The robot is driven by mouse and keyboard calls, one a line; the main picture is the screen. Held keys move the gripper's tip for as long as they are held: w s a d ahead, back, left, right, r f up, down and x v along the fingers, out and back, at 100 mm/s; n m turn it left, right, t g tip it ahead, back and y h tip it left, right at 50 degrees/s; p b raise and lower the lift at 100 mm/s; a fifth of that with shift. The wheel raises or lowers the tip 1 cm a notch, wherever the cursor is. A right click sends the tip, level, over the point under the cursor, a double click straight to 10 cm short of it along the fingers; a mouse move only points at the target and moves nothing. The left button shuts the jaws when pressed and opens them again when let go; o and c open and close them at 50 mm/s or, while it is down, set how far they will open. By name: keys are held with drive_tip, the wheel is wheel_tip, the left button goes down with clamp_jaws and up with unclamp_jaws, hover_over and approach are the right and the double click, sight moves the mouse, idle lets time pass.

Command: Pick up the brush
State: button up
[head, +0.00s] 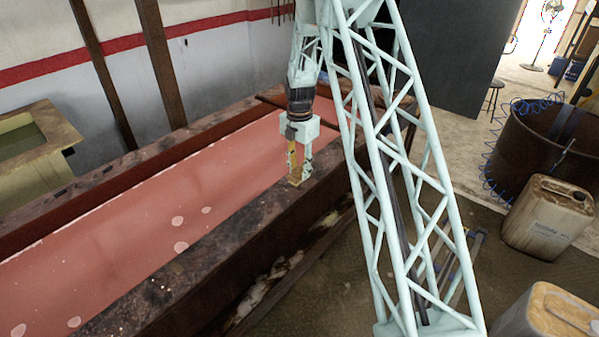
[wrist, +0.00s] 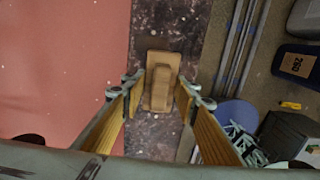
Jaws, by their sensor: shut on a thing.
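The brush (wrist: 159,66) is a tan-brown block with a raised, rounded grip along its middle. In the wrist view it lies between the two yellow-lined fingers of my gripper (wrist: 161,92), which is shut on it. In the head view my gripper (head: 298,165) points down at the near rim of the tank, and a small tan part of the brush (head: 295,182) shows at the fingertips. The brush is at or just over the dark, stained rim (wrist: 152,132); I cannot tell whether it touches. The fingers partly hide it in the head view.
A long tank of reddish liquid (head: 150,215) lies left of the rim. A stained canister (head: 548,217), a second canister (head: 552,312) and a rusty round tub (head: 545,150) stand on the floor at right. A yellowish basin (head: 35,150) is at far left.

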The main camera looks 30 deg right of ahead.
sight(300, 166)
drive_tip(key=shift+r, duration=0.15)
drive_tip(key=shift+r, duration=1.55)
drive_tip(key=s+a, duration=0.2)
drive_tip(key=s, duration=0.5)
drive_tip(key=s+a+r+b, duration=0.1)
drive_tip(key=s+a, duration=0.1)
drive_tip(key=s, duration=0.6)
drive_tip(key=shift+s+a+r+b, duration=0.2)
drive_tip(key=shift+r+b, duration=0.05)
drive_tip(key=shift+b, duration=0.05)
drive_tip(key=shift+a, duration=0.1)
